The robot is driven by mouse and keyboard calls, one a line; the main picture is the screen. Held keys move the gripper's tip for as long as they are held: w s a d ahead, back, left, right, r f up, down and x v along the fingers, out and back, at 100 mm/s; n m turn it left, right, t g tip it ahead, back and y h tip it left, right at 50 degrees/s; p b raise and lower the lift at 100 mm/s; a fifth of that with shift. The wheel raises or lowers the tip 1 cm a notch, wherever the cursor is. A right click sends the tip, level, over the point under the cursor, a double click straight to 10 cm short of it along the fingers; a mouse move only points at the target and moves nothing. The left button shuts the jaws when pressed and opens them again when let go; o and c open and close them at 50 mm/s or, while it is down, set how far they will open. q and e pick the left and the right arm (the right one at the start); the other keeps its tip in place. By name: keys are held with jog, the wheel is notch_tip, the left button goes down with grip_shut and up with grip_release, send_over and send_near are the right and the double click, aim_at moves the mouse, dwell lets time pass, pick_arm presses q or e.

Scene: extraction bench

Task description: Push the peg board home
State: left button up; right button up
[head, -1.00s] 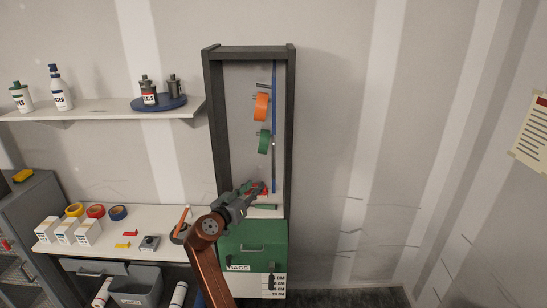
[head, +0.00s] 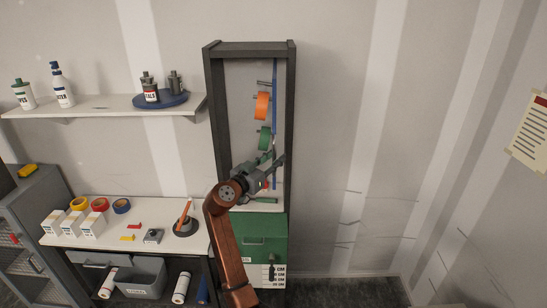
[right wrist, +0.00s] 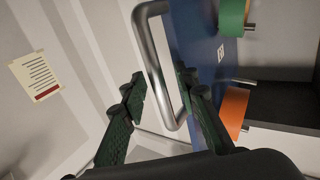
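The peg board is a blue panel (head: 275,100) seen edge-on inside the tall dark frame (head: 212,110) in the head view. An orange roll (head: 262,106) and a green roll (head: 265,137) hang on its pegs. In the right wrist view the board's blue face (right wrist: 192,35) carries a bent metal handle (right wrist: 152,55). My right gripper (head: 277,162) is at the board's lower part. In the right wrist view its fingers (right wrist: 160,92) are apart, with the handle appearing between them; contact cannot be told. My left gripper is out of view.
A green drawer unit (head: 262,232) stands below the frame. A white bench (head: 100,228) with boxes, tape rolls and small tools lies left, under a shelf (head: 100,107) with bottles. The wall right of the frame is clear; a paper notice (head: 530,135) hangs at far right.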

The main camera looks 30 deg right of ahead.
grip_shut()
dwell(0.3)
dwell(0.4)
